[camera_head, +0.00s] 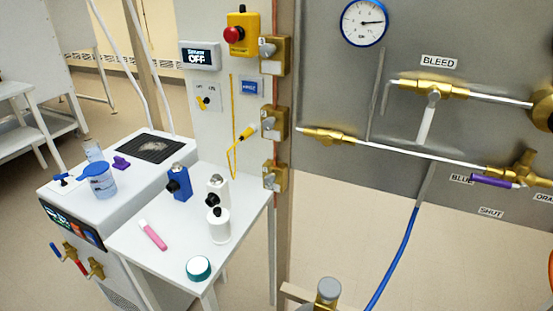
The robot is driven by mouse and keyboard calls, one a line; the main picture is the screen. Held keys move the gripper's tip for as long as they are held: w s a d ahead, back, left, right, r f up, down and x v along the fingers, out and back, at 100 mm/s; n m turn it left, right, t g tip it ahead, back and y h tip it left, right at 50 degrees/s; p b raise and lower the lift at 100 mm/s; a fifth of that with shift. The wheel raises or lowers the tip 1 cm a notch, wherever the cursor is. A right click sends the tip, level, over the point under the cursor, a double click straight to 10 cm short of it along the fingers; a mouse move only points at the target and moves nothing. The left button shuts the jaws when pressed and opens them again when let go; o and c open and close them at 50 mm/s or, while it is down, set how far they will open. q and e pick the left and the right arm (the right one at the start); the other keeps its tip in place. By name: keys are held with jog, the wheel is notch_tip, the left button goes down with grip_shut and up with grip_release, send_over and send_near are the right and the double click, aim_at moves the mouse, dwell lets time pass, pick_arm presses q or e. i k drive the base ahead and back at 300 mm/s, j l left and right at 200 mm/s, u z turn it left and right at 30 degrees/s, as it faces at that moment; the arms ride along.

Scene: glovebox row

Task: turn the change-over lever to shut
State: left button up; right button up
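The change-over lever (493,181) is a purple handle on the grey panel at the right. It points left from a brass valve (527,168), with its free end beside the BLUE label (461,179). The SHUT label (491,212) is on the panel below the lever, and a partly cut-off label beginning "ORA" (544,198) is to its right. Neither of my grippers shows in the head view.
A pressure gauge (364,22) and a BLEED valve (433,89) with a white handle are higher on the panel. A blue hose (391,258) hangs below it. A white side table (176,238) with bottles stands at the left. A grey-capped brass fitting (328,291) is at the bottom.

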aim_at(522, 188)
jog(key=l+z, duration=0.1)
jog(key=z, duration=1.15)
